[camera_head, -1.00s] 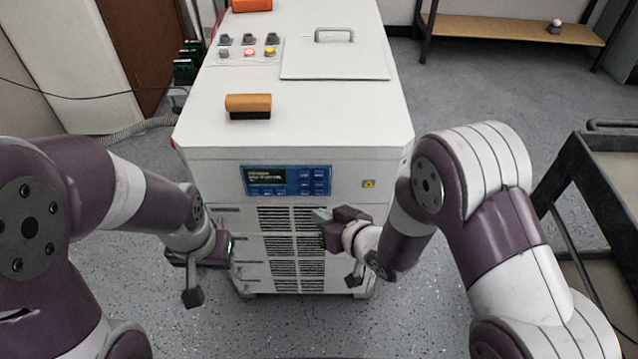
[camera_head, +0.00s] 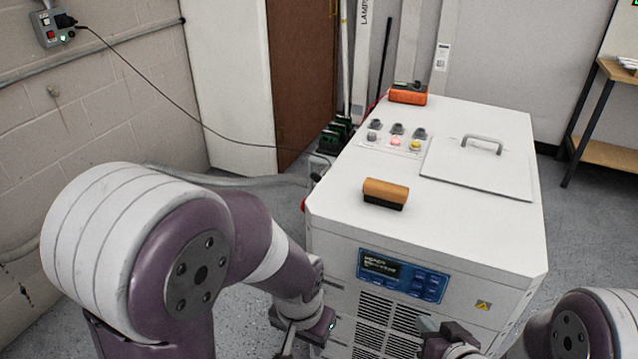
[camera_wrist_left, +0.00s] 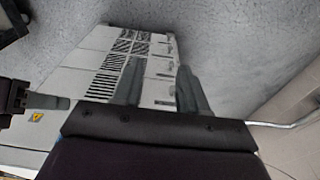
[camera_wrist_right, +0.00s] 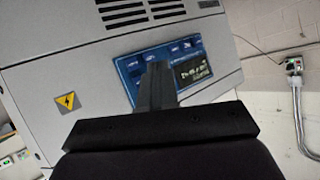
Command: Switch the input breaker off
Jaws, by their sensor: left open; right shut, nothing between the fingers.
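A grey wall box (camera_head: 54,27) with a red switch, a black plug and a green light is on the block wall at the upper left of the head view. It also shows at the right of the right wrist view (camera_wrist_right: 293,65). I cannot tell whether its switch is the input breaker. The white cabinet (camera_head: 460,228) has a blue display panel (camera_head: 402,275) on its front. My left gripper (camera_head: 303,335) is open and empty low before the cabinet's left front; its spread fingers show in the left wrist view (camera_wrist_left: 160,85). My right gripper (camera_head: 432,326) is shut and empty before the cabinet front.
A cable (camera_head: 170,115) hangs from the wall box.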

